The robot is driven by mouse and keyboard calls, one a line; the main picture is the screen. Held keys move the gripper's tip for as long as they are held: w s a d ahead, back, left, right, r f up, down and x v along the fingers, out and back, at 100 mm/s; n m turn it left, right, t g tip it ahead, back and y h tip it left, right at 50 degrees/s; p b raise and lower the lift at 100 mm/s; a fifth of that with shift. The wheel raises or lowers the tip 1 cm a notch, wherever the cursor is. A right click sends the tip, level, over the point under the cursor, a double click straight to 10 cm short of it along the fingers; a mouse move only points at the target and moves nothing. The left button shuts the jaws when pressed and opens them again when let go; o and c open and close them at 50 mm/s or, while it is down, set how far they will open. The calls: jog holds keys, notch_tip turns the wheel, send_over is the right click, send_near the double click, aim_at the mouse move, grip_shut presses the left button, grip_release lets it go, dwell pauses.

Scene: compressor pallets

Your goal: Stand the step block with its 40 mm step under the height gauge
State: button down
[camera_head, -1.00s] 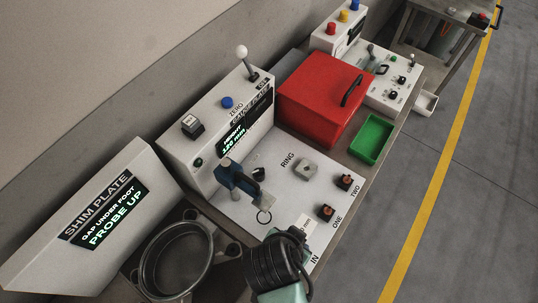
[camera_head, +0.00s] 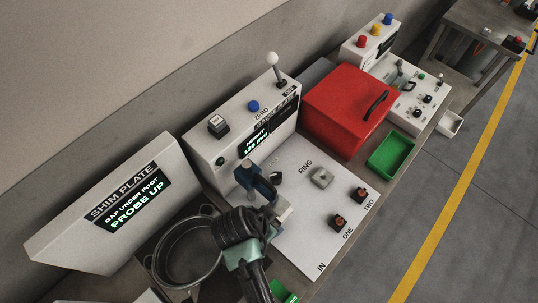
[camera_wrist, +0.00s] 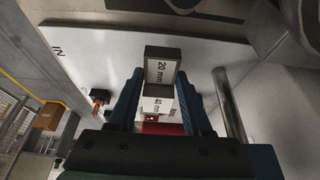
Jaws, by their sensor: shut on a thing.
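The step block (camera_wrist: 162,72) is held between the two fingers of my gripper (camera_wrist: 163,98) in the wrist view. Its faces read 20 mm and 40 mm, the 20 mm face nearer the picture's top. In the head view my gripper (camera_head: 273,222) is beside the blue height gauge (camera_head: 256,182). A pale part of the block (camera_head: 284,211) shows there, close to the gauge's foot. I cannot tell which step is under the foot, or whether the block touches the plate. The gauge display (camera_head: 257,142) is lit, its number hard to read.
The white plate (camera_head: 306,233) carries a grey block by RING (camera_head: 322,177) and two dark-orange pieces at ONE (camera_head: 338,222) and TWO (camera_head: 359,195). The IN area is bare. A red box (camera_head: 345,110) and green tray (camera_head: 391,153) stand beyond. A round ring-shaped housing (camera_head: 160,262) is left of my arm.

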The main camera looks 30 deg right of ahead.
jog(key=shift+w+f, duration=0.25)
jog(key=shift+f, duration=1)
jog(key=shift+f, duration=0.15)
jog(key=shift+c, duration=1.6)
grip_release()
jog(key=shift+s, duration=0.1)
